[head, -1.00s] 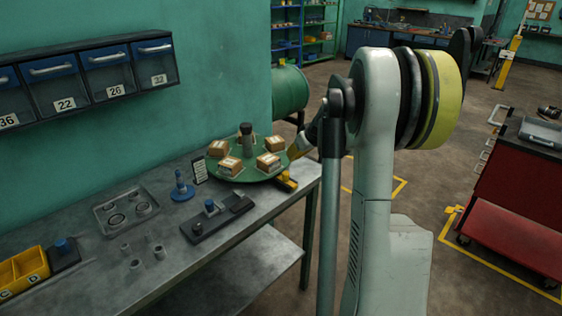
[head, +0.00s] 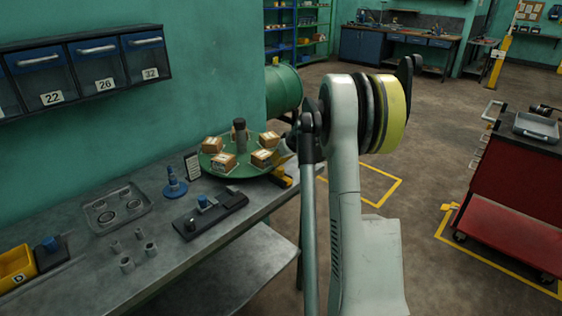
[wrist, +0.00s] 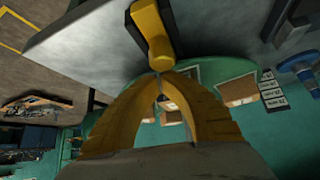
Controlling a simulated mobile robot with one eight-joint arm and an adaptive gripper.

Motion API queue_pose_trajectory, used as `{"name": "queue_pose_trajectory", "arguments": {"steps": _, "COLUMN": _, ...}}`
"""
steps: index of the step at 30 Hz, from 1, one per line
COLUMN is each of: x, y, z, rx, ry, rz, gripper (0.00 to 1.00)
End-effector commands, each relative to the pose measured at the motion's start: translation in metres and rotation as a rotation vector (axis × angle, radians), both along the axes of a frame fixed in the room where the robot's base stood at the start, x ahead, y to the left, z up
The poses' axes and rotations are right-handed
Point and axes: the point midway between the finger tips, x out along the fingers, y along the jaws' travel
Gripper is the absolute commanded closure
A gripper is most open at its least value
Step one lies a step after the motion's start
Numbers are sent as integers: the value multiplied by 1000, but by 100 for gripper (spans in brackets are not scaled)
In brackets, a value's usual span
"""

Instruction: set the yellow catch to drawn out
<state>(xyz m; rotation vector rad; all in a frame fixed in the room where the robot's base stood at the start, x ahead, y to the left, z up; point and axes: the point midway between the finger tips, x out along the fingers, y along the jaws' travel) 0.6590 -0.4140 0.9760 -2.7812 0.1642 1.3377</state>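The yellow catch (head: 281,180) sits at the edge of the bench beside the green turntable (head: 210,164), at its right front. In the wrist view the catch (wrist: 150,28) is a yellow bar with a rounded end, at the top centre. My gripper (wrist: 158,76) has two curved yellow fingers whose tips come together just below the catch's rounded end. I see nothing held between them. Whether the tips touch the catch I cannot tell. In the head view my arm largely hides the gripper.
Several cartons (head: 222,163) stand on the turntable around a dark central post (head: 239,130). A black fixture with a blue knob (head: 205,213), a blue stand (head: 174,184) and a grey tray (head: 118,208) lie on the bench. A red cart (head: 515,190) stands right.

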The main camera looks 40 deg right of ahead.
Motion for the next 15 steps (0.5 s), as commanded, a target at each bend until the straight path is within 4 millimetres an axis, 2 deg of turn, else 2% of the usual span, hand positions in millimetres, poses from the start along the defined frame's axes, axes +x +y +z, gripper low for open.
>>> {"name": "queue_pose_trajectory", "arguments": {"steps": 11, "x": 0, "y": 0, "z": -1, "rx": 0, "ry": 0, "rz": 0, "gripper": 100}}
{"name": "queue_pose_trajectory", "arguments": {"steps": 15, "x": -14, "y": -1, "z": 0, "rx": 0, "ry": -1, "rz": -2, "gripper": 100}}
